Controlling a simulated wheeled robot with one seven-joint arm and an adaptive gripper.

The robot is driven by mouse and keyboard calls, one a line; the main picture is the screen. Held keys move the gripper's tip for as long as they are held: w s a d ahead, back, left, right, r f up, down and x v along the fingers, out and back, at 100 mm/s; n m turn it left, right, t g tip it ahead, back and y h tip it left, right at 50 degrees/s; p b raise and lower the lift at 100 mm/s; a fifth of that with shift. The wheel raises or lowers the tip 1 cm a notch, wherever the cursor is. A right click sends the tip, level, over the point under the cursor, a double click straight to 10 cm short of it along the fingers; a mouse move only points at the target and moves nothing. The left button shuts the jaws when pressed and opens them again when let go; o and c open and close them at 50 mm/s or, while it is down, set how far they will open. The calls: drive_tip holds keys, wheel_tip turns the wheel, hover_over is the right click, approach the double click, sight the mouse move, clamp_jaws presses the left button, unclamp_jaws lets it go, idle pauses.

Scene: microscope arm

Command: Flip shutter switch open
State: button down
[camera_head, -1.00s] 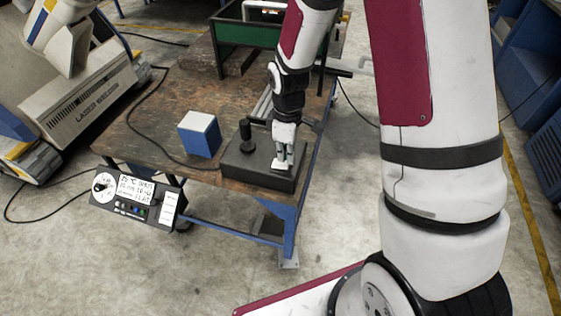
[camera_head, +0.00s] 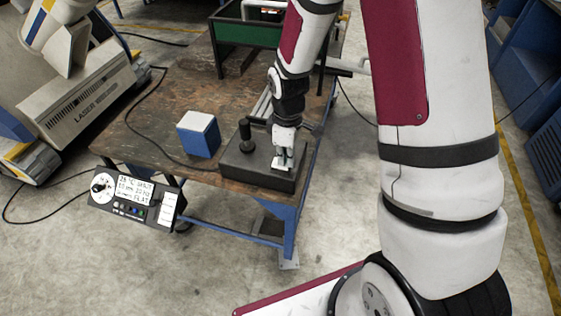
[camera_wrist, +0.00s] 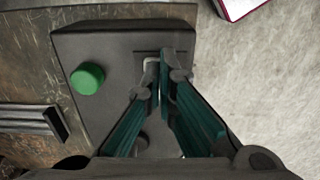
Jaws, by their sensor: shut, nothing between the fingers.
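A dark flat control box (camera_head: 237,167) sits on the near right corner of the wooden table. My gripper (camera_head: 284,166) points down at the right part of its top. In the wrist view the two teal fingers of my gripper (camera_wrist: 162,65) are shut at the tips, with nothing held. The tips are over a rectangular recess (camera_wrist: 143,54) in the control box (camera_wrist: 112,48). The fingers hide most of this recess, and I cannot make out the switch lever or its position. I cannot tell whether the tips touch anything.
A black upright knob (camera_head: 245,133) stands on the box left of my gripper. The wrist view shows a round green button (camera_wrist: 87,78). A blue and white block (camera_head: 199,135) is on the table. A display panel (camera_head: 133,198) hangs at the front edge.

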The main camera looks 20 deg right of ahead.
drive_tip(key=shift+r+p, duration=1.75)
drive_tip(key=shift+r, duration=1.75)
drive_tip(key=s+r+m+t, duration=0.1)
drive_tip(key=s+r+m, duration=0.25)
drive_tip(key=r, duration=0.55)
drive_tip(key=s+r+m+t, duration=0.2)
drive_tip(key=s+r, duration=0.2)
drive_tip(key=r, duration=0.6)
drive_tip(key=s+r+m+t, duration=0.1)
drive_tip(key=s+r+m, duration=0.1)
drive_tip(key=s+r, duration=0.2)
drive_tip(key=s+r+m+t, duration=0.1)
drive_tip(key=s+r+m, duration=0.2)
drive_tip(key=s, duration=0.7)
drive_tip(key=shift+s+r+t, duration=0.25)
drive_tip(key=shift+r+t, duration=0.05)
drive_tip(key=shift+r, duration=0.5)
drive_tip(key=shift+w, duration=0.15)
